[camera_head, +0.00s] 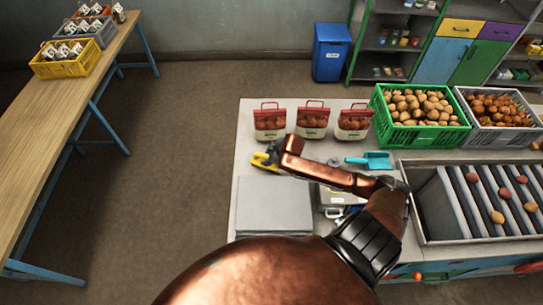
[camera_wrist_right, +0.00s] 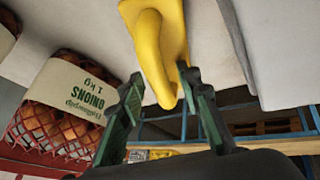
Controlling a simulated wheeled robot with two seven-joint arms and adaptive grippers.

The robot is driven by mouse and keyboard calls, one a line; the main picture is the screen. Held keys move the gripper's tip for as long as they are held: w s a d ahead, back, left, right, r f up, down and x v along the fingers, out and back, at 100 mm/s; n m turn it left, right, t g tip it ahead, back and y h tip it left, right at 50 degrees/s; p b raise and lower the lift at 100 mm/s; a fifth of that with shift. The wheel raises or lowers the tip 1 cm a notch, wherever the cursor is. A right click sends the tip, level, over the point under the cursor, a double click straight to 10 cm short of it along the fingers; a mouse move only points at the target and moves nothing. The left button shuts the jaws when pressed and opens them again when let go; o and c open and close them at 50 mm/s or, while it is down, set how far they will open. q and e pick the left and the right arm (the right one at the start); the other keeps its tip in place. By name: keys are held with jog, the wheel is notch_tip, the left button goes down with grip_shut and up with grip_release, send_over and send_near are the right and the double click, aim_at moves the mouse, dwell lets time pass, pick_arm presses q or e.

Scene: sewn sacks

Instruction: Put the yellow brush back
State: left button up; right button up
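The yellow brush (camera_head: 262,161) lies on the left part of the white worktop in the head view, partly hidden by my right gripper. In the right wrist view its yellow handle (camera_wrist_right: 158,50) shows large, running down between the two fingers. My right gripper (camera_head: 273,153) is at the brush. In the wrist view its dark green fingers (camera_wrist_right: 161,85) are apart on either side of the handle. The right-hand finger is close to the handle or touching it; a gap shows on the other side. My left gripper is in neither view.
Three red-topped onion sacks (camera_head: 312,122) stand behind the brush; one sack (camera_wrist_right: 65,105) is close in the wrist view. A blue dustpan (camera_head: 370,161) lies to the right. A grey plate (camera_head: 274,205) is in front. Green (camera_head: 425,138) and grey crates and a roller tray (camera_head: 425,240) fill the right.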

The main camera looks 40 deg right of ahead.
jog(key=v, duration=1.2)
jog(key=shift+f, duration=0.1)
